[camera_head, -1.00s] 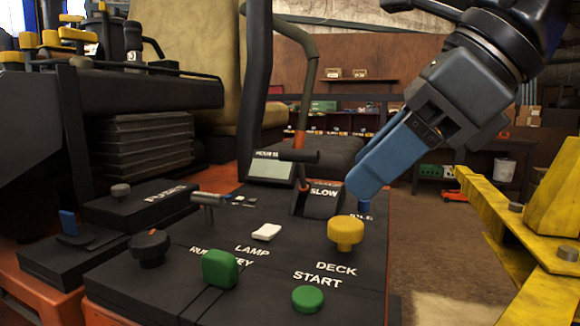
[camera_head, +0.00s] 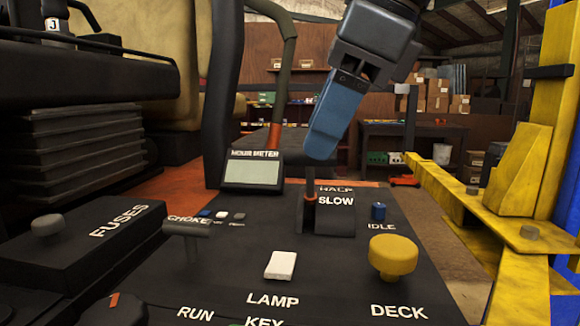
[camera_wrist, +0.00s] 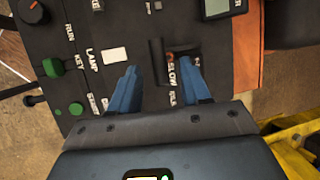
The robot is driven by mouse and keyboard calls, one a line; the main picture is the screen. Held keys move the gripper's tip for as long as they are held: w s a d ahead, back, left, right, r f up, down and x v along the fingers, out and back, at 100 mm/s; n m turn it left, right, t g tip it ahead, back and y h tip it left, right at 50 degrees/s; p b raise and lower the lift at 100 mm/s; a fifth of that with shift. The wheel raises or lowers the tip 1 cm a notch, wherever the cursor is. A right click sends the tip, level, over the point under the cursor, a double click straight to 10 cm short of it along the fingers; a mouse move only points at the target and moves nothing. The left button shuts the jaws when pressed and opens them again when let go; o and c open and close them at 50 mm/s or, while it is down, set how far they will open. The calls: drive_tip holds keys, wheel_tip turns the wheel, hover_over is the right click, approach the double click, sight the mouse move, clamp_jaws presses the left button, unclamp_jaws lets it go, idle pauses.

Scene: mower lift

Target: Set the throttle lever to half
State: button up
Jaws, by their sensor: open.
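The throttle lever (camera_head: 310,187) stands on the black control panel (camera_head: 366,262) beside the SLOW and HALF labels. Its upper part is hidden behind the blue fingers in the head view. In the wrist view its dark crossbar handle (camera_wrist: 158,62) shows between the fingertips, nearer the middle of the gap. My gripper (camera_head: 318,157) is over the lever with its fingers pointing down; in the wrist view the gripper (camera_wrist: 160,66) is open, with its two blue fingers apart on either side of the handle. I cannot tell whether they touch it.
A yellow frame (camera_head: 465,215) stands at the right.

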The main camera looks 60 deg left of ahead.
sight(303, 164)
drive_tip(key=x, duration=0.6)
drive_tip(key=shift+s+a+f, duration=0.1)
drive_tip(key=shift+a+f, duration=0.05)
drive_tip(key=shift+f, duration=0.1)
drive_tip(key=shift+c, duration=0.5)
clamp_jaws()
